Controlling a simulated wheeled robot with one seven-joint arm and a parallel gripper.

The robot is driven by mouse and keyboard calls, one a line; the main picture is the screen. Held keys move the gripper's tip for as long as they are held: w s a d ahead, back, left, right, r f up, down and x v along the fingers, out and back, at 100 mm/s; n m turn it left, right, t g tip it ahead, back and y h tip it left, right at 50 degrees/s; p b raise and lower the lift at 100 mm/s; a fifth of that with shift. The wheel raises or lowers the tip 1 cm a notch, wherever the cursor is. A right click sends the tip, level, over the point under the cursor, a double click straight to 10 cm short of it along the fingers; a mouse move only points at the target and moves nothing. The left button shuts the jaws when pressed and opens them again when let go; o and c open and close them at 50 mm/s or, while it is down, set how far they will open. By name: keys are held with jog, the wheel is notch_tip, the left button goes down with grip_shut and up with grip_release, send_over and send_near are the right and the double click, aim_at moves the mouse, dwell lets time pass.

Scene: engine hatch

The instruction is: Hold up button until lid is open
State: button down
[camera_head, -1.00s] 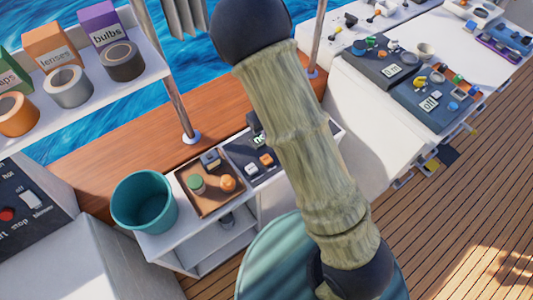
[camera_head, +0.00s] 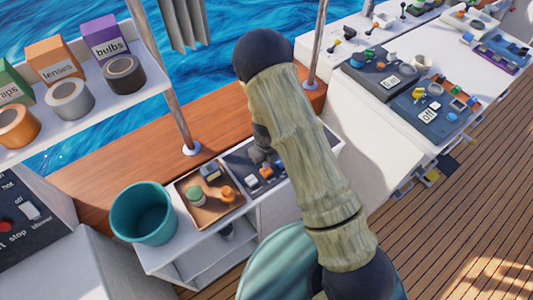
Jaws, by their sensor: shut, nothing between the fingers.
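A dark control panel (camera_head: 237,161) lies on the white counter, right of a brown tray. It carries a white button (camera_head: 251,181) and an orange button (camera_head: 266,172); their labels are too small to read, so I cannot tell which is up. My gripper (camera_head: 257,154) is shut and empty. It points down over the back part of this panel, just behind the buttons. My arm hides much of the gripper and the panel's right part. I cannot tell whether the fingertips touch the panel. No hatch lid can be made out.
The brown tray (camera_head: 184,187) holds a green-topped item, an orange item and a grey block. A teal bucket (camera_head: 143,212) stands at the left. A metal pole (camera_head: 176,110) rises behind the tray. Other panels stand on the white counter at right, one reading "off" (camera_head: 427,115).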

aim_at(266, 172)
jog(key=shift+f, duration=1.35)
